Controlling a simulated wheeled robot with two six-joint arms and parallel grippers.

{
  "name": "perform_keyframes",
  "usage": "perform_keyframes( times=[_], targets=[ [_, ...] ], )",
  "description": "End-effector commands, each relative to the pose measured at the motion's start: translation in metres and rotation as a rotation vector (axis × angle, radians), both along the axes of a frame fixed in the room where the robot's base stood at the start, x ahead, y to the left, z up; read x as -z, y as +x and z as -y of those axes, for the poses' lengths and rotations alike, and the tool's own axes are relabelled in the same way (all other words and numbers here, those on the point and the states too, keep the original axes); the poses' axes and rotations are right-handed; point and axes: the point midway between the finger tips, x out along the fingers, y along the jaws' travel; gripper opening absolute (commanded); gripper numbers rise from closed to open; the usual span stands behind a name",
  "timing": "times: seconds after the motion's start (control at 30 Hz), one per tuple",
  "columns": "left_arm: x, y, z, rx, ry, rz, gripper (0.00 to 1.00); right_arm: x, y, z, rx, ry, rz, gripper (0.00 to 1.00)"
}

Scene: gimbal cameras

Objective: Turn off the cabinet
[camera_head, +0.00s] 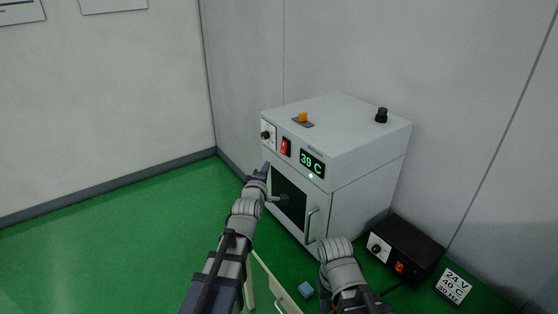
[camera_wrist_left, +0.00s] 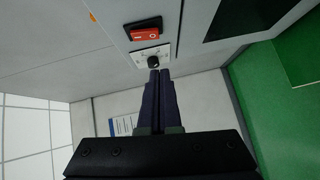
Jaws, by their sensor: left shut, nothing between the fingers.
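The white cabinet (camera_head: 362,140) stands in the corner. Its front has a lit green display (camera_head: 312,163) reading 39 C, a small green light below it, a red rocker switch (camera_head: 286,147) and a black knob (camera_head: 266,135) on a white plate. My left gripper (camera_head: 265,168) is shut and empty, just below the knob and switch. In the left wrist view, the closed fingertips (camera_wrist_left: 160,74) are close to the knob (camera_wrist_left: 153,62), with the red switch (camera_wrist_left: 145,34) beyond it. Whether they touch the knob I cannot tell. My right forearm shows, but its gripper does not.
An orange control (camera_head: 303,117) and a black knob (camera_head: 381,115) are on the cabinet top. A black power unit (camera_head: 407,247) with a red switch and a label card (camera_head: 454,286) stand at right. A small blue block (camera_head: 306,290) lies on the green floor. Floor at left is clear.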

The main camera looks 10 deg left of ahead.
Motion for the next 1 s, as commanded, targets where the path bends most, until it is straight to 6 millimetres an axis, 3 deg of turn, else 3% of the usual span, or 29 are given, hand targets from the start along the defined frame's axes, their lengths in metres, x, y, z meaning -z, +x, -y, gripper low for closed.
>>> perform_keyframes(
  times=[0.03, 0.27, 0.6, 1.0],
  targets=[
    [0.003, 0.018, 0.0, 0.0, 0.0, 0.0, 0.0, 0.003, 0.0, 0.0, 0.0, 0.0, 0.0, 0.5],
    [0.008, 0.065, 0.0, 0.0, 0.001, 0.0, 0.0, 0.008, 0.0, 0.0, 0.0, 0.0, 0.0, 0.5],
    [0.011, 0.076, 0.02, 0.001, 0.002, -0.001, 0.0, 0.011, 0.0, 0.0, 0.0, 0.0, 0.0, 0.5],
    [0.013, 0.083, 0.028, 0.0, 0.001, -0.001, 0.0, 0.012, 0.0, 0.0, 0.001, 0.0, 0.0, 0.5]
  ],
)
